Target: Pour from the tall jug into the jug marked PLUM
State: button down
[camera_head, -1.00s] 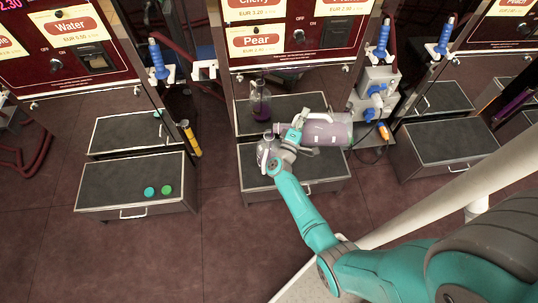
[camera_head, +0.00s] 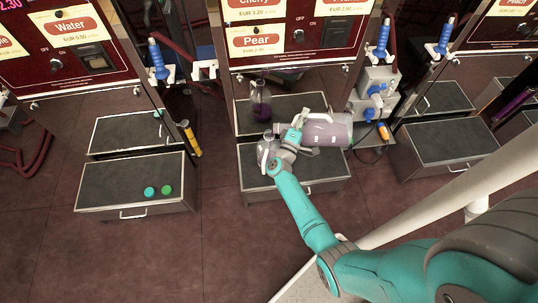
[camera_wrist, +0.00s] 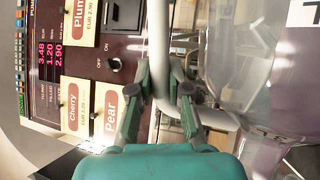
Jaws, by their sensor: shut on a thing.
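The tall jug (camera_head: 328,130) is clear with purple liquid inside. It lies tipped almost on its side over the front step, its base towards the right. My gripper (camera_head: 293,136) is shut on its pale handle; in the wrist view the fingers (camera_wrist: 172,88) close on the handle, and the jug's clear wall and purple liquid (camera_wrist: 265,160) fill the right side. A clear vessel (camera_head: 264,152) stands on the step just left of my gripper, partly hidden by it. A clear vessel with purple liquid (camera_head: 261,108) stands farther back. I cannot read PLUM on either vessel.
The machine front (camera_head: 300,30) with its price labels rises behind the steps. A grey pump unit (camera_head: 376,90) with blue parts stands to the right. A green cap and a teal cap (camera_head: 150,191) lie on the left step (camera_head: 110,190). Open floor lies in front.

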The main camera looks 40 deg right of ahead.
dwell(0.6)
jog(key=shift+s+d+f+m, duration=0.35)
jog(key=shift+d+f+m, duration=0.05)
jog(key=shift+d+m, duration=0.2)
jog(key=shift+a, duration=0.1)
jog(key=shift+w+a+r+n, duration=0.2)
jog(key=shift+w+r+n, duration=0.2)
dwell(1.6)
jog(key=shift+f, duration=0.1)
dwell(1.6)
jog(key=shift+s+d+f+m+g, duration=0.3)
jog(key=shift+s+d+f+m, duration=0.15)
jog(key=shift+m, duration=0.15)
